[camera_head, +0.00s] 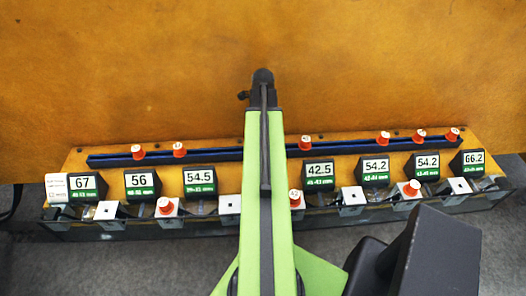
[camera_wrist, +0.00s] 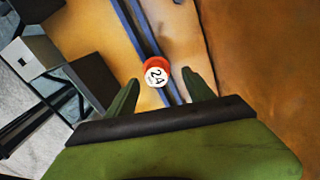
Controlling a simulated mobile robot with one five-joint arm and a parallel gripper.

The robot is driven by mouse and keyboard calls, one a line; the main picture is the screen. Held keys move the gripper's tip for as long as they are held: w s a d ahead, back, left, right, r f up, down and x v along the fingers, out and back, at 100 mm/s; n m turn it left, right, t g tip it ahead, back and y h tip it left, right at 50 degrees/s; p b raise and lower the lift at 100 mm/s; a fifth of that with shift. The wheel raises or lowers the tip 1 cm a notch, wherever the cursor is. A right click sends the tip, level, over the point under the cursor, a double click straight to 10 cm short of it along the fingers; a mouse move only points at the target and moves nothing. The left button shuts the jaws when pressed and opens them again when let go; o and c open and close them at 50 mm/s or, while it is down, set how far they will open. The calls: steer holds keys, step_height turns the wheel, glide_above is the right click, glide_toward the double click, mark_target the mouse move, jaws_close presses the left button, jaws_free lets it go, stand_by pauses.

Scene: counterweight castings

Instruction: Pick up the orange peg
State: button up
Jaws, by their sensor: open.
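In the wrist view an orange peg (camera_wrist: 156,74) with a white top marked 24 stands at the dark blue rail (camera_wrist: 133,31). My gripper (camera_wrist: 160,82) is open, with one green finger on each side of the peg's near side; I see no contact. I cannot tell the height between the fingers and the peg. In the head view several orange pegs stand along the rail, one of them (camera_head: 305,142) just right of my arm. Others sit on white blocks, such as one (camera_head: 295,200) below it. My arm hides part of the rail, and my fingers are not visible there.
Several dark blocks with number displays, such as one reading 42.5 (camera_head: 318,171), stand in a row in front of the rail. White blocks (camera_head: 353,196) line the front edge. A large brown surface (camera_head: 400,60) behind the rail is clear.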

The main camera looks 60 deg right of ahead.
steer(key=f+b, duration=0.5)
steer(key=shift+s+a+f, duration=0.15)
steer(key=shift+s+a, duration=0.05)
steer(key=shift+a, duration=0.1)
steer(key=c, duration=1.2)
steer(key=shift+r, duration=0.2)
steer(key=r+p, duration=0.5)
steer(key=shift+s+r, duration=0.1)
steer(key=shift+s, duration=0.15)
steer(key=s+d+r+p, duration=0.3)
steer(key=s+r+p, duration=0.2)
steer(key=s, duration=0.5)
steer(key=shift+s+r+p, duration=0.35)
steer(key=shift+p, duration=0.1)
steer(key=shift+d, duration=0.15)
